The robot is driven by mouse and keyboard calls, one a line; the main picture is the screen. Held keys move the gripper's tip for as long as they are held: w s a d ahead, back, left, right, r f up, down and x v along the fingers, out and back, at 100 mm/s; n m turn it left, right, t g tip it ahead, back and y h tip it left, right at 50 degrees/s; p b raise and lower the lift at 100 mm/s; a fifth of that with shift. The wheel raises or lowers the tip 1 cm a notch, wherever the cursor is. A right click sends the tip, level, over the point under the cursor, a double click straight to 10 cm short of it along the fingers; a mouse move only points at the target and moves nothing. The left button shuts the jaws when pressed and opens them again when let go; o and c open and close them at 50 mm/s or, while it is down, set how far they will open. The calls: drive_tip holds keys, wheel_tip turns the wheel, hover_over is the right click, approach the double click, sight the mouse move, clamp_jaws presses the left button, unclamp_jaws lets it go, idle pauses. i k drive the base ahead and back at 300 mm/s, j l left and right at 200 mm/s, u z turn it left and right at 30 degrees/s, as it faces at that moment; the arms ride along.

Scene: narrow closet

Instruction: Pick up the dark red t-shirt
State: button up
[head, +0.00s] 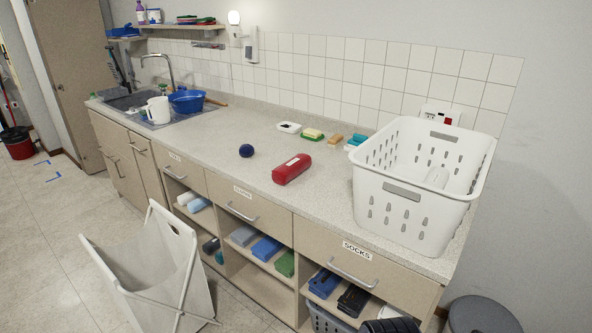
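A dark red rolled bundle (292,169) with a small white label lies on the speckled countertop (235,185), near its front edge. It is the only dark red cloth-like thing I can see, and it looks like the t-shirt rolled up. Nothing covers it or touches it. I cannot make out my gripper in the head view, so its place and opening do not show.
A white laundry basket (400,215) stands right of the bundle. A navy ball (246,151) lies to its left. Sponges and soap sit behind. A white folding hamper (150,270) stands before the drawers. Open shelves below hold folded cloths. A dark ribbed thing (390,326) is cut off at the bottom.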

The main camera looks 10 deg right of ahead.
sight(283, 174)
drive_tip(key=i+j+z, duration=0.45)
drive_tip(key=i, duration=0.25)
drive_tip(key=i+j+z, duration=0.45)
drive_tip(key=i, duration=0.2)
